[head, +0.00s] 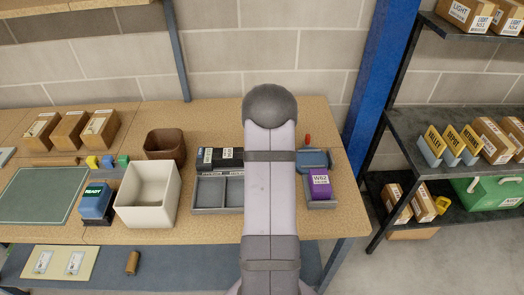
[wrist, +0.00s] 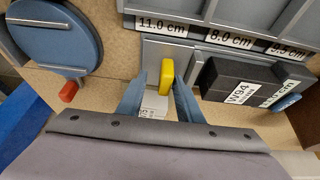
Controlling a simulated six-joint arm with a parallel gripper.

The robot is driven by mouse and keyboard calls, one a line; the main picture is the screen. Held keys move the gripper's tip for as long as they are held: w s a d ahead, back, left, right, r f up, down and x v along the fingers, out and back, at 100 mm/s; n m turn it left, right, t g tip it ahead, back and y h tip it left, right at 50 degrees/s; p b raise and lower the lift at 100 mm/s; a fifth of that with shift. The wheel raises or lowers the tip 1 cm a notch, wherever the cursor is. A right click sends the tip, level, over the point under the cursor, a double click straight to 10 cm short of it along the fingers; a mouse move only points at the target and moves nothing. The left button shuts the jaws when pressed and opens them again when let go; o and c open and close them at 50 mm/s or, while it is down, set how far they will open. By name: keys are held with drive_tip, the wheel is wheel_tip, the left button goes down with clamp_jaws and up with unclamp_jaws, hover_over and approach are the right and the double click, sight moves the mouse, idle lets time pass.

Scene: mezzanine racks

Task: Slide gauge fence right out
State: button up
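A yellow upright piece (wrist: 166,78), which looks like the fence's grip, stands at a grey plate (wrist: 158,52) below the 11.0 cm label in the wrist view. My gripper (wrist: 162,82) has its two blue-grey fingers apart, one on each side of the yellow piece. A gap shows at the left finger; the right finger is very close, and I cannot tell if it touches. A white printed piece (wrist: 154,104) lies partly hidden between the fingers. In the head view my arm hides the gripper and the yellow piece.
A grey compartment tray (head: 208,195) with black boxes (head: 220,157) is left of my arm. A black W94 box (wrist: 240,88) is close right of the fingers. A blue round-ended item (wrist: 55,30) with a red knob (wrist: 68,91) is left. A purple W62 box (head: 320,183) stands right.

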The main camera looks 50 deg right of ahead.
drive_tip(key=shift+w+a, duration=0.1)
drive_tip(key=shift+a, duration=0.05)
drive_tip(key=shift+r, duration=0.15)
drive_tip(key=b+v, duration=0.2)
drive_tip(key=v, duration=0.5)
idle(0.6)
drive_tip(key=s+a+n+g+y, duration=0.1)
drive_tip(key=s+a+n, duration=0.15)
drive_tip(key=a, duration=1.25)
drive_tip(key=s+a+n+g+y, duration=0.15)
drive_tip(key=a+n, duration=0.25)
drive_tip(key=a, duration=1.1)
drive_tip(key=s+a+f+n, duration=0.2)
drive_tip(key=s+a+n, duration=0.1)
drive_tip(key=s+a, duration=0.65)
wheel_tip(320, 180, down, 11)
drive_tip(key=b, duration=1.1)
drive_tip(key=shift+s+d+g+y, duration=0.35)
